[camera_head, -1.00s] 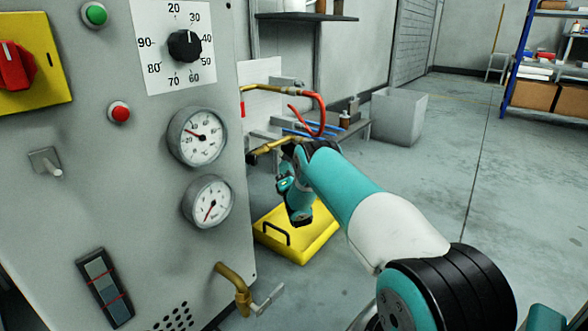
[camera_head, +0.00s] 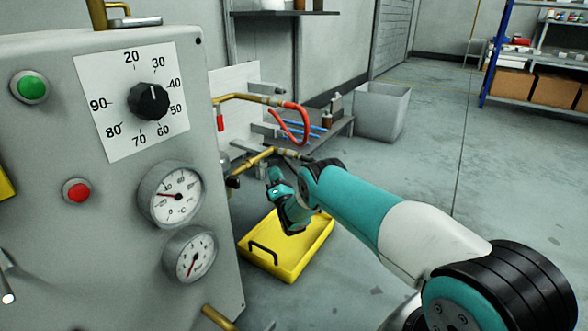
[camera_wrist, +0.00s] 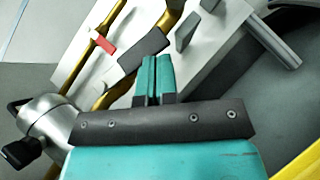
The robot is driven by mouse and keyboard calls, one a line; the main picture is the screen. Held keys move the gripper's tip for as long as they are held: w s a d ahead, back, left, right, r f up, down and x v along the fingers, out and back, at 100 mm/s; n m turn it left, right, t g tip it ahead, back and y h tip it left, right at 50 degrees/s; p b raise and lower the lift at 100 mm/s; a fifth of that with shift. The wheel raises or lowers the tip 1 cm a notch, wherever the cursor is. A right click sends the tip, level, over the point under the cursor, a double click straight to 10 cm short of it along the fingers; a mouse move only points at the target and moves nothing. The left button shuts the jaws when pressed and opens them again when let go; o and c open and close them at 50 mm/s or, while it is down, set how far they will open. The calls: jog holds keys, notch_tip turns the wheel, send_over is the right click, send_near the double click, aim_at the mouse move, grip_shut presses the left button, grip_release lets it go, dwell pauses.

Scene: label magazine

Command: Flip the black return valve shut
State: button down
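The black return valve handle (camera_head: 233,182) shows at the end of the lower brass pipe in the head view, small and partly hard to make out. In the wrist view a dark flat handle (camera_wrist: 142,50), apparently the same one, lies slantwise by a brass pipe, just beyond my fingertips. My gripper (camera_head: 271,176) is right of the valve in the head view. In the wrist view my gripper's teal fingers (camera_wrist: 156,60) are together with nothing between them. I cannot tell whether they touch the handle.
A red valve handle (camera_head: 220,121) hangs on the upper brass pipe. A red hose (camera_head: 300,118) and a bench (camera_head: 330,135) stand behind. A yellow tray (camera_head: 300,255) lies on the floor below my gripper. The grey control panel (camera_head: 110,250) fills the left.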

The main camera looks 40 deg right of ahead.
jog(key=shift+w+d+r, duration=0.25)
jog(key=shift+d+r, duration=0.05)
jog(key=shift+r, duration=0.3)
jog(key=shift+d+p, duration=0.15)
jog(key=shift+p, duration=0.15)
